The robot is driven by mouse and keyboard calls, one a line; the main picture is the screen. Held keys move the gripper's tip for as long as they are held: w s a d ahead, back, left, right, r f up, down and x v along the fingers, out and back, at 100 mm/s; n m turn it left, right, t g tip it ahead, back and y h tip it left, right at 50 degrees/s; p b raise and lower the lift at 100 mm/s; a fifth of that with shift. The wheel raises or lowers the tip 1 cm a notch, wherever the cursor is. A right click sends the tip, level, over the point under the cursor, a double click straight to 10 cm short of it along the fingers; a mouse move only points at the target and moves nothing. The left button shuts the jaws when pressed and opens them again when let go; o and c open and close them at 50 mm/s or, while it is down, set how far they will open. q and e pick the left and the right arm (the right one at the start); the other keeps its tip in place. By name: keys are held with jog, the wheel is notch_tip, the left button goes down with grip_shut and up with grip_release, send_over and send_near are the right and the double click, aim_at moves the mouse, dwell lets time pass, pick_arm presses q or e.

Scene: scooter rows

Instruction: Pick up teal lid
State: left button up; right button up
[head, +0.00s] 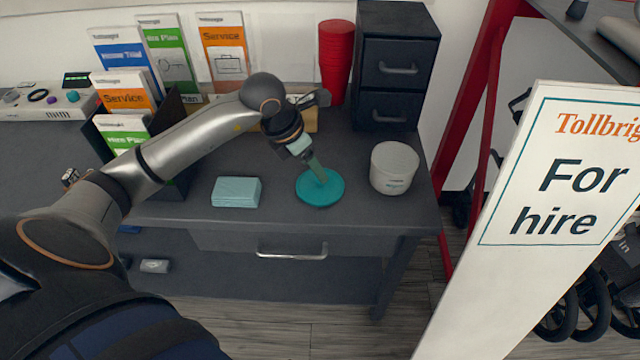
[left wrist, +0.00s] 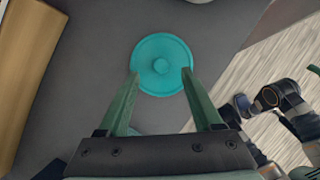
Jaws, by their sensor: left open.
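The teal lid (head: 333,192) is a flat round disc with a centre knob, lying on the dark grey desk near its front edge. In the left wrist view the lid (left wrist: 163,48) is between and just beyond my fingertips. My left gripper (head: 320,175) is pointed down at the lid and partly covers its middle. In the left wrist view its two green fingers (left wrist: 160,72) are spread wide, with nothing held between them. What seems to be my right wrist and gripper (left wrist: 243,105) shows small at the right of that view; its fingers are not clear.
A white tub (head: 394,170) stands right of the lid. A teal stack of cloths or pads (head: 237,192) lies to the left. Behind are red cups (head: 335,60), a black drawer unit (head: 394,70) and brochure racks. A for-hire sign (head: 560,190) stands at the right.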

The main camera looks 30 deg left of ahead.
aim_at(320, 183)
pick_arm(q)
jog(key=x, duration=0.4)
jog(key=shift+w+d+f, duration=0.1)
jog(key=shift+w+f, duration=0.05)
jog(key=shift+f, duration=0.1)
jog(key=shift+c, duration=0.2)
grip_shut()
